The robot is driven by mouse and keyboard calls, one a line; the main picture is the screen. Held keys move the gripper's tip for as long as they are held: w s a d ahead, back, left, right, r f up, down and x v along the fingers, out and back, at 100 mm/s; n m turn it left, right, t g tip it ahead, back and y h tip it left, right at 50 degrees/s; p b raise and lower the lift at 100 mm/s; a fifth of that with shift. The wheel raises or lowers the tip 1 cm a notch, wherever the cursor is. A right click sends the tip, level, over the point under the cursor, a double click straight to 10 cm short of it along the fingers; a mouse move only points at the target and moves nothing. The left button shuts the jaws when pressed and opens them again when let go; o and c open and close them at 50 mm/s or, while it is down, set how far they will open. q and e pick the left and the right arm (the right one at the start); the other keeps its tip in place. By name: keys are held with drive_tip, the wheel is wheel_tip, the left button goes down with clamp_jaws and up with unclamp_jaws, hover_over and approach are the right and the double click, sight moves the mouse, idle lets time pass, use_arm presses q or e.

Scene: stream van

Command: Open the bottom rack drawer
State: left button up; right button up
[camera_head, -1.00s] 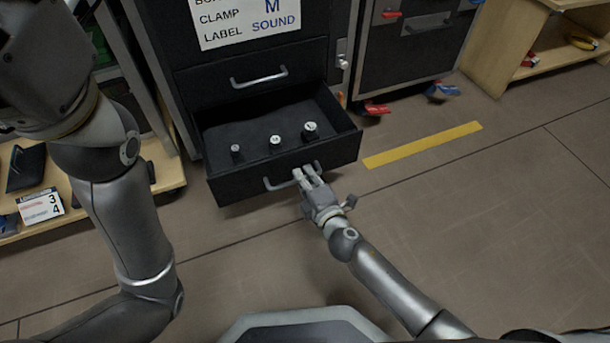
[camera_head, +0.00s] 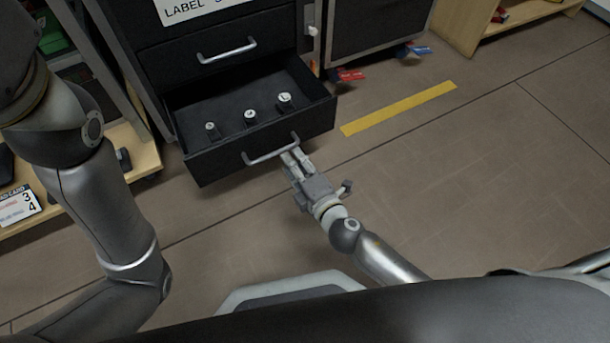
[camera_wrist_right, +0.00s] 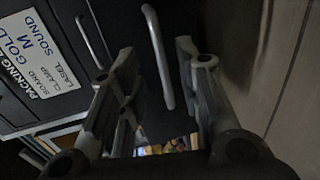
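The bottom rack drawer (camera_head: 215,160) is black and stands pulled out from the rack, with a silver bar handle (camera_head: 257,158) on its front. Several small dark pieces, some with pale tops, stand inside. My right gripper (camera_head: 288,154) is at the right part of this handle. In the right wrist view its two fingers (camera_wrist_right: 160,85) are spread apart, and the bar handle (camera_wrist_right: 157,50) shows between them without visible finger contact. My left arm comes in at the left, but its gripper is out of view.
An upper drawer (camera_head: 200,65) with its own handle is closed above. A low wooden shelf (camera_head: 145,160) stands left of the rack, close to my left arm. A dark case (camera_head: 375,35) is to the right. The floor (camera_head: 430,190) in front and right is clear, with a yellow stripe (camera_head: 400,110).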

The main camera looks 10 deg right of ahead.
drive_tip(key=shift+v, duration=2.7)
